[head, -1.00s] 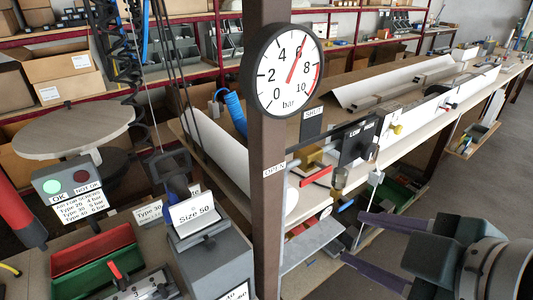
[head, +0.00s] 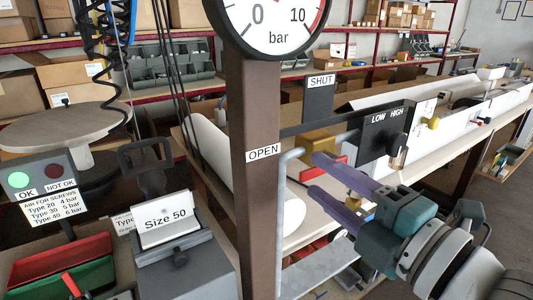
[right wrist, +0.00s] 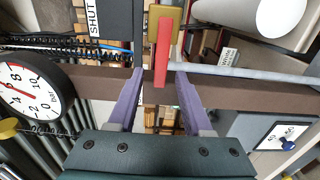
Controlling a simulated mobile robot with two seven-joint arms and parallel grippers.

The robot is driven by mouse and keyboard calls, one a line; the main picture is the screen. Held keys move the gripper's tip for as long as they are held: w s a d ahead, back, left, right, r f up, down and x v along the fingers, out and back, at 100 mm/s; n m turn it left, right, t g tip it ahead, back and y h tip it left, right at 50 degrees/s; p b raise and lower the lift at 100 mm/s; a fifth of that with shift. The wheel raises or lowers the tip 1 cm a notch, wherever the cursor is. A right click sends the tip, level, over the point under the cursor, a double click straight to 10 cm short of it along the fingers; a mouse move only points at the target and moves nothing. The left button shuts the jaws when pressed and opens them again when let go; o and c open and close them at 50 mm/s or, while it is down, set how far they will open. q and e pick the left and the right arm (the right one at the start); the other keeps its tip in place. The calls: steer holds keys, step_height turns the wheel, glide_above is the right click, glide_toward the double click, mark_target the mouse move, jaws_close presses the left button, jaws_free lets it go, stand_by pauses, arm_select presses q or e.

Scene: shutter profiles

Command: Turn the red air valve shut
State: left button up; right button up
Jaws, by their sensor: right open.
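The red valve handle (head: 337,160) sits on a brass valve body (head: 318,141) right of the brown post, partly hidden behind my right gripper. The OPEN label (head: 263,152) is on the post; the SHUT label (head: 320,82) is on a dark plate above the valve. The handle lies along the pipe, pointing toward the post. My right gripper (head: 319,176) is open at the valve. In the right wrist view the handle (right wrist: 161,52) shows between the open fingertips (right wrist: 160,76), its lower end overlapping the gap; contact cannot be told. My left gripper is out of view.
A pressure gauge (head: 275,22) tops the brown post (head: 255,215). A grey bent pipe (head: 281,190) runs beside the gripper. A LOW/HIGH box (head: 385,136) stands right of the valve. The Size 50 fixture (head: 168,222) and red and green bins (head: 62,265) are at left.

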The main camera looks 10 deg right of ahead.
mark_target(314, 174)
steer(key=shift+x, duration=1.55)
steer(key=shift+c, duration=0.2)
jaws_close()
